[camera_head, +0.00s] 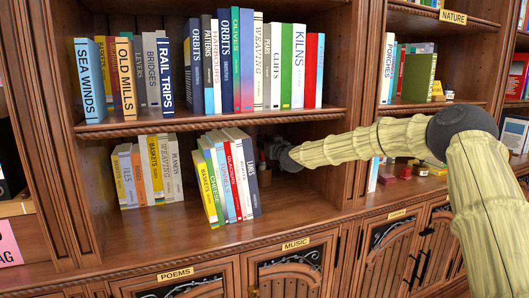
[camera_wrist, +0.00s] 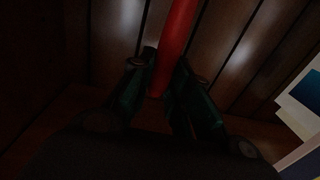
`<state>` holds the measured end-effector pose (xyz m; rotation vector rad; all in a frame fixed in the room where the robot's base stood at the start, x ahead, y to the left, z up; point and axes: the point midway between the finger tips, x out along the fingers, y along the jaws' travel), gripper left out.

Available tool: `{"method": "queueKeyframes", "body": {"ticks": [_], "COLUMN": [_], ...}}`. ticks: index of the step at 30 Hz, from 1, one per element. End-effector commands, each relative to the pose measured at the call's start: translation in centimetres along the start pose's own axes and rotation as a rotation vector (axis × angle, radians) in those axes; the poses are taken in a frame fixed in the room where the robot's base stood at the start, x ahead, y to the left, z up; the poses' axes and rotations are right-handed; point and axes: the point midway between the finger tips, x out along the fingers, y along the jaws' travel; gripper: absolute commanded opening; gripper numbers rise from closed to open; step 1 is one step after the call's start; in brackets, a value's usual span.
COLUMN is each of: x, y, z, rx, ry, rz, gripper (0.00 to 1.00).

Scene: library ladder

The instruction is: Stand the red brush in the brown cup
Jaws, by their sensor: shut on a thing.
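The red brush (camera_wrist: 178,35) shows in the wrist view as a smooth red shaft running up out of the picture. My gripper (camera_wrist: 161,76) is shut on its lower part, one dark green finger on each side. In the head view my gripper (camera_head: 272,155) reaches into the lower shelf, just right of the leaning books. A small dark brown shape, perhaps the brown cup (camera_head: 264,177), stands there below and left of my gripper. It is too dark to tell whether the brush is in or above it. No cup shows clearly in the wrist view.
Leaning books (camera_head: 228,175) stand close left of my gripper, and more books (camera_head: 148,170) further left. The upper shelf board (camera_head: 215,122) runs above my arm. A divider (camera_head: 362,110) stands to the right. Bare shelf (camera_head: 285,205) lies in front.

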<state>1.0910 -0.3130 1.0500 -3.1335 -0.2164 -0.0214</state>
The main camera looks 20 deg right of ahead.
Motion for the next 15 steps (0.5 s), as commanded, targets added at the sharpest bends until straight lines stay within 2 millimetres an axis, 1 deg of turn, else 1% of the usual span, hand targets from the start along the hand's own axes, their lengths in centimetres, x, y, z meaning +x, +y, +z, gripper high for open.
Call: {"method": "queueKeyframes", "body": {"ticks": [1,6,9,15], "x": [0.0,-0.1,-0.1,-0.1], "y": [0.1,0.1,0.1,0.1], "z": [0.9,3.2,3.7,3.7], "rx": [0.002,0.003,0.001,0.001], "ry": [-0.003,-0.001,-0.001,0.0], "rz": [0.001,0.001,0.001,0.001], "gripper": [0.0,0.0,0.0,0.0]}}
